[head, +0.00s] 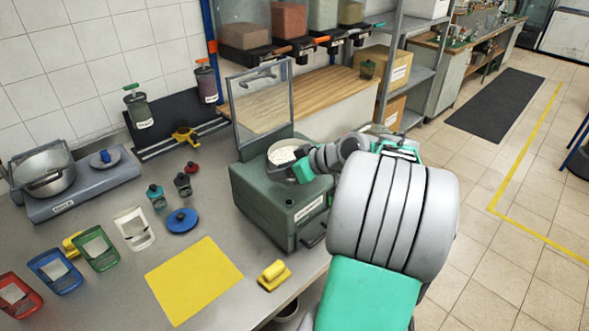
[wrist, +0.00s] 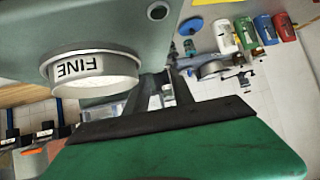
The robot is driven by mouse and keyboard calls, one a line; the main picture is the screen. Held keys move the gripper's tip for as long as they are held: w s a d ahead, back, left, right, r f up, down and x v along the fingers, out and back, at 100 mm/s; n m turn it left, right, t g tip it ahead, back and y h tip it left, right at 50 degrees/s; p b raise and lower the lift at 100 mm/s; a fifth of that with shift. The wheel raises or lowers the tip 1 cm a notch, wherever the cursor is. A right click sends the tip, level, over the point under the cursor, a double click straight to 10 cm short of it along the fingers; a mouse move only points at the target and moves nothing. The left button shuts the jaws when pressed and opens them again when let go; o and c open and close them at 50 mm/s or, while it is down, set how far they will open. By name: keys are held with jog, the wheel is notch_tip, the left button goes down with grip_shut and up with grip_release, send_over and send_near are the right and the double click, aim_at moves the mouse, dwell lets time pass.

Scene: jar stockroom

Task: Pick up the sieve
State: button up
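The sieve (head: 284,152) is a round, pale metal pan on the grey-green machine (head: 270,200). Its side with the word FINE shows in the wrist view (wrist: 92,73), against the machine body. My gripper (head: 300,171) is at the machine's top, close by the right side of the sieve; its fingertips are hard to make out in the head view. In the wrist view my gripper's two dark fingers (wrist: 162,78) stand apart with nothing between them. The sieve is to the left of the fingers and looks apart from them.
A clear upright panel (head: 262,98) stands behind the sieve. On the table are a blue lid (head: 181,220), a yellow sheet (head: 194,280), a yellow block (head: 273,275), small jars (head: 156,196) and coloured scoop-like items (head: 55,270). A scale with a bowl (head: 45,175) is at left.

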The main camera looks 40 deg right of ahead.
jog(key=d, duration=0.1)
jog(key=s+d+t, duration=0.1)
jog(key=d, duration=0.1)
jog(key=d+t, duration=0.1)
jog(key=d, duration=0.1)
jog(key=shift+s+d+r, duration=0.1)
jog(key=shift+s+r, duration=0.1)
jog(key=shift+s, duration=0.2)
jog(key=shift+w, duration=0.25)
jog(key=p+x, duration=0.1)
jog(key=x, duration=0.6)
grip_shut()
dwell(0.3)
